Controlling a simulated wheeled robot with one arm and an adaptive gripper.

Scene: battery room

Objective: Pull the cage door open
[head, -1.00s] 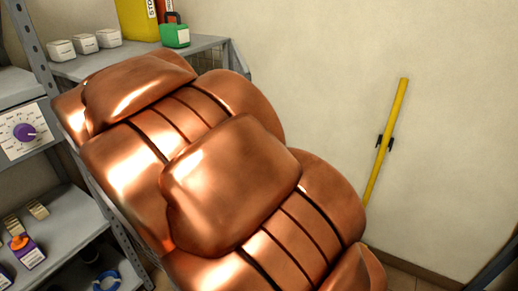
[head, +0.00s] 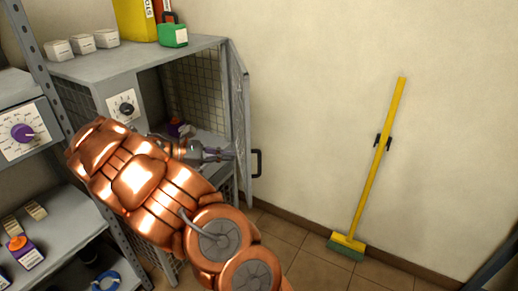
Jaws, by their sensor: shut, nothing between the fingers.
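The cage door (head: 239,110), a grey frame with wire mesh, stands swung open at the right side of the grey cage cabinet (head: 150,60). Its black handle (head: 257,163) sticks out on the door's right side. My gripper (head: 230,154) is shut and empty, at the opening beside the inner face of the door. I cannot tell whether its fingertips touch the door. My copper-coloured arm covers the lower front of the cabinet. Inside the cage, a small dark and purple item (head: 178,127) shows partly behind my arm.
A panel with a black dial (head: 124,106) is left of the opening. White boxes (head: 80,43) and a green lock-shaped item (head: 173,33) stand on the cabinet top. Shelving (head: 50,245) is at left. A yellow broom (head: 378,165) hangs on the right wall; the floor before it is clear.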

